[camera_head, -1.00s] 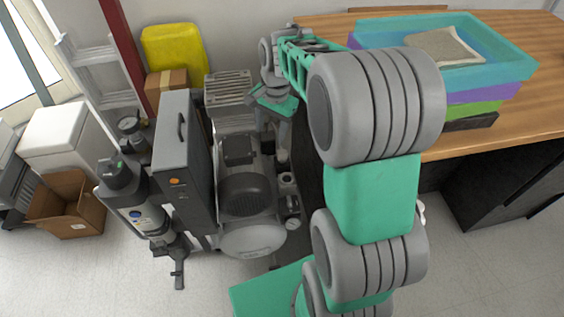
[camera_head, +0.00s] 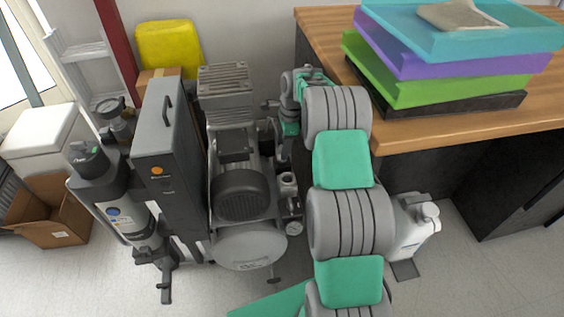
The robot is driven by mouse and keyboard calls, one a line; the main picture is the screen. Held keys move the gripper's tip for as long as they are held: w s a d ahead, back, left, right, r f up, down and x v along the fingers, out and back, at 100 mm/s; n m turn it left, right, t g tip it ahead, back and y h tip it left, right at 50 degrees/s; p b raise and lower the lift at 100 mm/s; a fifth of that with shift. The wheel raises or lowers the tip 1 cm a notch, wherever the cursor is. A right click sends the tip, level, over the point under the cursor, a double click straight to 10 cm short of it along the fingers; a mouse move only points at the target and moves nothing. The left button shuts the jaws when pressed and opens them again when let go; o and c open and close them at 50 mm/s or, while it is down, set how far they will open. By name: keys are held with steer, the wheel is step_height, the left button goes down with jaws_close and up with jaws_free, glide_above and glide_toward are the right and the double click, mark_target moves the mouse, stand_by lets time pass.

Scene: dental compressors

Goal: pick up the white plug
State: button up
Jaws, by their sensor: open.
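I cannot make out the white plug in this view; it is too small or hidden. My gripper (camera_head: 272,128) is small and partly hidden at the end of my grey and green arm. It is beside the right side of the compressor (camera_head: 241,191), between the machine and the wooden table. The sensor-sized detail of its fingers is hard to see, but it appears open, with nothing visible in it. The compressor has a dark motor, a ribbed grey head and a round light tank, with a small gauge on its right.
A tall grey cabinet (camera_head: 166,165) and a filter cylinder (camera_head: 121,199) stand left of the compressor. The wooden table (camera_head: 440,132) with stacked trays (camera_head: 440,65) is at right. A white canister (camera_head: 411,230) stands below it. A cardboard box (camera_head: 52,212) is at far left.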

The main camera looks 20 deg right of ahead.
step_height(320, 180, down, 3)
steer(key=shift+a+r+b, duration=0.1)
steer(key=shift+a+b, duration=0.05)
steer(key=shift+b, duration=0.75)
steer(key=shift+r, duration=0.2)
jaws_close()
